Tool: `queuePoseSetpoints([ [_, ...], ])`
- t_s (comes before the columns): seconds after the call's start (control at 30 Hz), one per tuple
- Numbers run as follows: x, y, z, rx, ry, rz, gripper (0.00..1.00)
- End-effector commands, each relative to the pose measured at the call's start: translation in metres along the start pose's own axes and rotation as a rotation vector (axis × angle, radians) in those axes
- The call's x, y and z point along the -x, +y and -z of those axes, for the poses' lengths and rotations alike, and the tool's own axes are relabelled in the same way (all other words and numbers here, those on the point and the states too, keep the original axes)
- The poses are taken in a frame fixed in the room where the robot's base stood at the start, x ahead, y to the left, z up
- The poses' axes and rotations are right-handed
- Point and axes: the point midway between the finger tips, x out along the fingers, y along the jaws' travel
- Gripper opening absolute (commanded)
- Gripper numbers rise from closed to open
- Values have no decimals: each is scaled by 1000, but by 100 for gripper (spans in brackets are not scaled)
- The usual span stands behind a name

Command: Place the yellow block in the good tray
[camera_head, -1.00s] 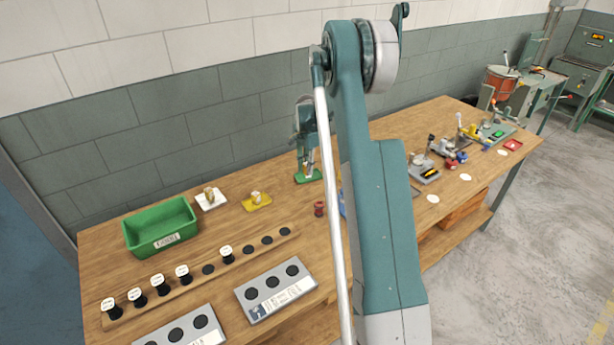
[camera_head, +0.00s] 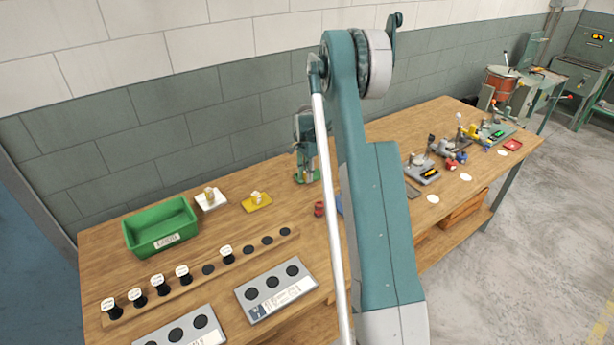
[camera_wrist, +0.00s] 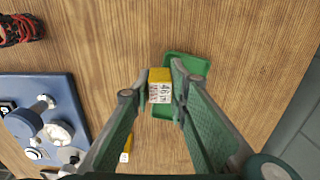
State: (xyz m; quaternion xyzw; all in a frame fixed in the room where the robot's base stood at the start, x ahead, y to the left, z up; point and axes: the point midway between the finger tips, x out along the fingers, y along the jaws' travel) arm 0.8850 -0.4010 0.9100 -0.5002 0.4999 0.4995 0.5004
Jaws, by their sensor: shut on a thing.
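My gripper (camera_wrist: 163,82) is shut on the yellow block (camera_wrist: 159,86), which has a printed label on its near face. In the wrist view the block overlaps the left part of a small green tray (camera_wrist: 191,66); I cannot tell whether it touches it. In the head view my gripper (camera_head: 307,168) is low over this small green tray (camera_head: 304,179), near the back of the bench. The block is too small to make out there. A larger green bin (camera_head: 160,228) with a white label stands at the left.
A blue fixture (camera_wrist: 62,90) and a red coiled thing (camera_wrist: 20,30) lie left of my gripper in the wrist view. A second yellow piece (camera_wrist: 126,148) is near my left finger. White (camera_head: 211,203) and yellow (camera_head: 257,205) plates sit between bin and gripper.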

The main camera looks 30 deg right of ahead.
Motion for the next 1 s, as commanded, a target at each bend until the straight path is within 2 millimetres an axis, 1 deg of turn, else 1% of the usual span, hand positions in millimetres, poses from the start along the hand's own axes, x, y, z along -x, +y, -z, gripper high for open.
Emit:
queuePoseSetpoints([
  [0.3, -4, 0, 0, 0, 0, 0, 6],
  [0.33, -3, 0, 0, 0, 0, 0, 22],
  [0.4, -3, 0, 0, 0, 0, 0, 31],
  [0.43, -3, 0, 0, 0, 0, 0, 32],
  [0.83, -1, 0, 0, 0, 0, 0, 32],
  [1.0, 6, 0, 0, 0, 0, 0, 32],
])
